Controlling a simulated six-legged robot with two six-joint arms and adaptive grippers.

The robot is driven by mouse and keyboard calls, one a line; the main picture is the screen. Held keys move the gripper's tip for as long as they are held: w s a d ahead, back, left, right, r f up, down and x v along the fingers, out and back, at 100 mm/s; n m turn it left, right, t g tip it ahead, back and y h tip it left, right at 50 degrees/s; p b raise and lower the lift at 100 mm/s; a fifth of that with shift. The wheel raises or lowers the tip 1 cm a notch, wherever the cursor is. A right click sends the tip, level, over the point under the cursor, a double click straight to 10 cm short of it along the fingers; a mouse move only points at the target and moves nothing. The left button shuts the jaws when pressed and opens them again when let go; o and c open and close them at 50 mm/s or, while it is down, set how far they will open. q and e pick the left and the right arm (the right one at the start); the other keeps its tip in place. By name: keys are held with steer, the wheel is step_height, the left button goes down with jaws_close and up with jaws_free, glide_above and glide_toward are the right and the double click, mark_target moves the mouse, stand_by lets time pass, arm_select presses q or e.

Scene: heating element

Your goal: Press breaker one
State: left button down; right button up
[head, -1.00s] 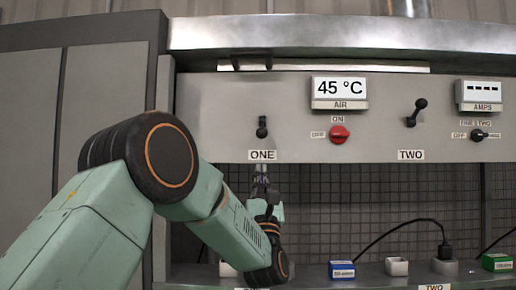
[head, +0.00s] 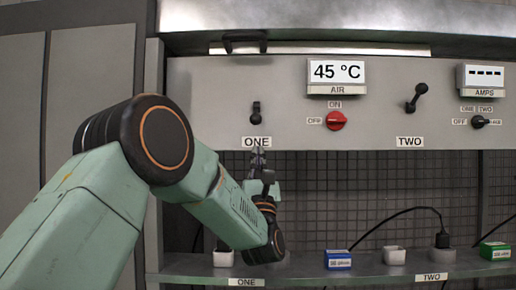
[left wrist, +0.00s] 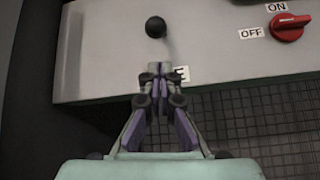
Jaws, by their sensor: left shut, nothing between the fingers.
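Breaker one is a black lever with a round knob (head: 256,106) on the grey panel, above the label ONE (head: 256,142). My left gripper (head: 259,154) is shut and empty, its tips at the panel's lower edge, over part of that label and below the lever. In the left wrist view the gripper (left wrist: 161,70) points up toward the black knob (left wrist: 155,27), with a gap between them in the picture. The fingers hide most of the label there. My right gripper is not in view.
A red AIR switch (head: 336,120) and breaker TWO's lever (head: 415,98) are on the panel to the right. A shelf (head: 300,272) below holds a blue box (head: 338,259), white holders, a black plug and a green box (head: 495,251).

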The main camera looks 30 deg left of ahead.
mark_target(256, 116)
arm_select(q)
steer(key=p+x, duration=0.3)
steer(key=x, duration=0.5)
steer(key=shift+a+r, duration=0.15)
steer(key=shift+a, duration=0.25)
steer(key=shift+s+d+r, duration=0.1)
steer(key=shift+s+d, duration=0.1)
steer(key=shift+d, duration=0.1)
steer(key=shift+b, duration=0.3)
